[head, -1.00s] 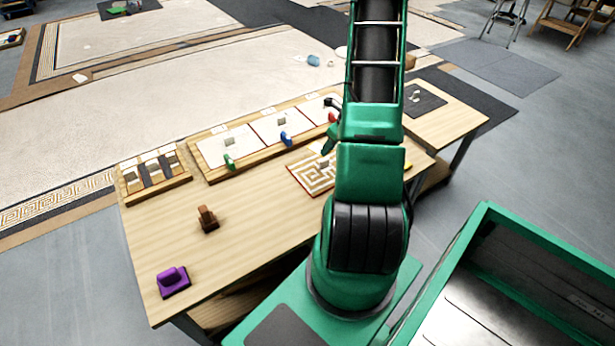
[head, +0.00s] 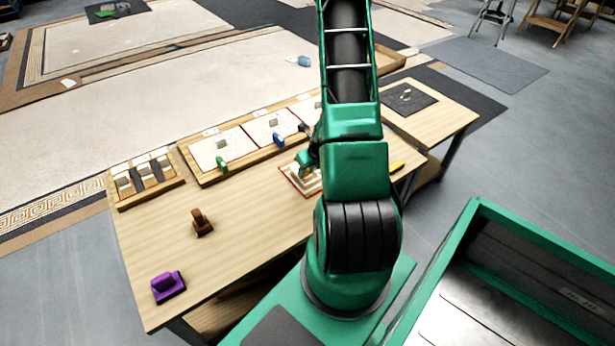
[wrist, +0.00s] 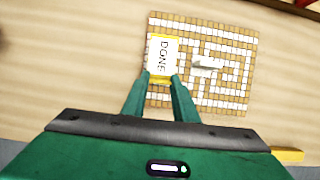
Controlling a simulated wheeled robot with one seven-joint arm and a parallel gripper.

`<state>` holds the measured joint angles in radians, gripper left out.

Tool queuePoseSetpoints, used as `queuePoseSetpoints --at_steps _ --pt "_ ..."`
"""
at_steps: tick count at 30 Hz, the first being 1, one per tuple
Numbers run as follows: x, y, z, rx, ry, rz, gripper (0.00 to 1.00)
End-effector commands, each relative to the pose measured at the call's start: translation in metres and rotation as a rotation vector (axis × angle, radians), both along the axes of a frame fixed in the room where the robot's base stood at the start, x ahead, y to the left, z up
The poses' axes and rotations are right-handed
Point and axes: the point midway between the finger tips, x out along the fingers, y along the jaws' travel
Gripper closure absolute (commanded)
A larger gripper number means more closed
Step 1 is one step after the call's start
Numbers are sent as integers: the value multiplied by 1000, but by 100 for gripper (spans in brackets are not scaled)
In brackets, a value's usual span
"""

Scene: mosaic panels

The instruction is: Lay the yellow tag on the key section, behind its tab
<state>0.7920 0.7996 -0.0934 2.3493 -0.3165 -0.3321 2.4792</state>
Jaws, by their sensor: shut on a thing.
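The tag overlaps the left part of the key section (wrist: 240,98) in the wrist view. Whether it touches the section or hangs just above is hard to tell. The section has a white and tan maze pattern, with a pale upright tab (wrist: 207,66) to the right of the tag. In the head view my gripper (head: 305,160) is over the key section (head: 290,179) and hides much of it; the tag cannot be made out there.
A long tray (head: 190,172) of white panels with green (head: 222,163) and blue (head: 279,140) pieces lies behind. A small rack (head: 118,188) stands left. Brown (head: 202,222) and purple (head: 168,287) handled blocks stand front left. A yellow bar (wrist: 288,154) lies right of the section.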

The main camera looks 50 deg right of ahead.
Motion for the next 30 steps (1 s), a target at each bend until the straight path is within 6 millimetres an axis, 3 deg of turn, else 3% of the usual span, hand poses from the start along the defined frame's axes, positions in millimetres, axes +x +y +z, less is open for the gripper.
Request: queuePoseSetpoints --at_steps 12,24,25,27,30 --pt "0 3 -39 0 2 0 94" --pt "0 2 -43 -1 0 0 94" --pt "0 2 -43 -1 0 0 69" --pt "0 2 -43 -1 0 0 55" --pt "0 2 -43 -1 0 0 55"
